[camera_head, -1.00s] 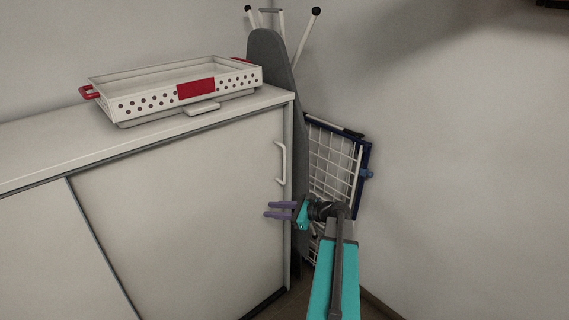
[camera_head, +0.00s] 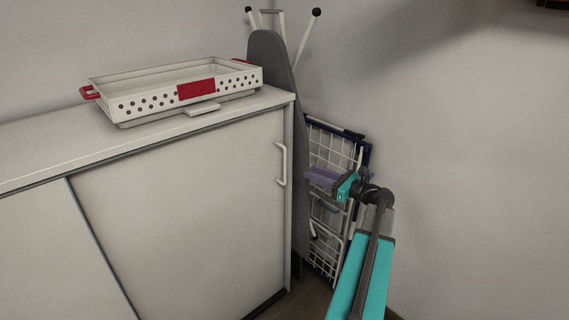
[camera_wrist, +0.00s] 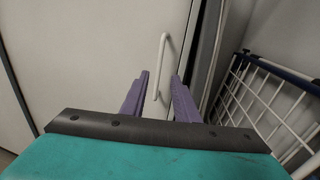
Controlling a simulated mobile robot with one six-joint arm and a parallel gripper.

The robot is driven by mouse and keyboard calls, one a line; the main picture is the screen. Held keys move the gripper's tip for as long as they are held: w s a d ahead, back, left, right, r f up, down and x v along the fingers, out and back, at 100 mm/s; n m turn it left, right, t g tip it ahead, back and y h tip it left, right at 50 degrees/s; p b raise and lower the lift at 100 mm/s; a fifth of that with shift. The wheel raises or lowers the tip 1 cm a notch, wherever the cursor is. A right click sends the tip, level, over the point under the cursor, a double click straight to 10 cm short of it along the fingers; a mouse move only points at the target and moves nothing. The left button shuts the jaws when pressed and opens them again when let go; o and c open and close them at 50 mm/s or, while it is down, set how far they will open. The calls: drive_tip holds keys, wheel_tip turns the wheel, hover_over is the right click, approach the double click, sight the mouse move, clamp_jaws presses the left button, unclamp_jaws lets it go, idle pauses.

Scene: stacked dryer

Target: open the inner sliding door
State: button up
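The white cabinet has a wide sliding door panel (camera_head: 190,210) with a white vertical bar handle (camera_head: 281,164) near its right edge. Another door panel (camera_head: 45,260) shows at the left, behind a dark vertical seam. I cannot tell which panel is the inner one. My gripper (camera_head: 322,178) has purple fingers and stands to the right of the handle, apart from it. In the wrist view, the two fingers (camera_wrist: 160,75) are spread with a gap, and the handle (camera_wrist: 163,52) shows ahead between them. Nothing is held.
A white tray (camera_head: 150,103) with red handles stands on the cabinet top (camera_head: 60,160). A grey ironing board (camera_head: 268,60) and a drying rack (camera_head: 330,240) lean in the corner beside the cabinet, close to my gripper. The wall is at the right.

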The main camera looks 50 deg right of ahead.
sight(285, 163)
drive_tip(key=w, duration=0.4)
drive_tip(key=w+a+p, duration=0.1)
drive_tip(key=w, duration=0.8)
drive_tip(key=shift+w+a, duration=0.3)
drive_tip(key=shift+a, duration=0.05)
clamp_jaws()
drive_tip(key=shift+a, duration=0.25)
drive_tip(key=shift+d, duration=0.15)
drive_tip(key=shift+s, duration=0.1)
